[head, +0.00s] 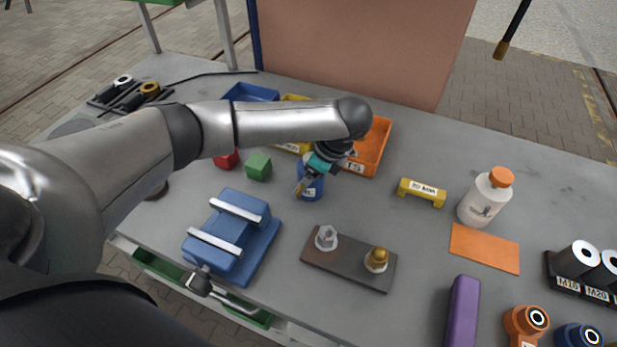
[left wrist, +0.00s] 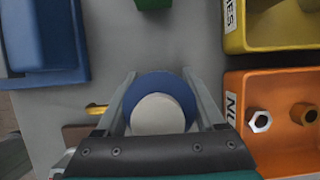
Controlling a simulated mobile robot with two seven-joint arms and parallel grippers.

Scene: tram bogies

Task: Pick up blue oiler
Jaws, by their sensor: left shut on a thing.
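The blue oiler (head: 311,188) stands on the grey workbench near its middle, in front of the orange bin. My left gripper (head: 318,168) reaches down over it from above and is shut on it. In the left wrist view the oiler (left wrist: 180,88) sits between the two fingers (left wrist: 162,100), its round pale top facing the camera. A yellow spout-like piece (left wrist: 97,110) sticks out beside the fingers. The gripper hides part of the oiler in the head view. I cannot tell whether the oiler's base touches the bench. My right gripper is not in view.
A blue vise (head: 235,238) and green cube (head: 258,166) are close by on the left. The orange bin (head: 372,147) is just behind. A dark plate (head: 345,265) with two fittings lies in front. A white bottle (head: 486,198) stands right.

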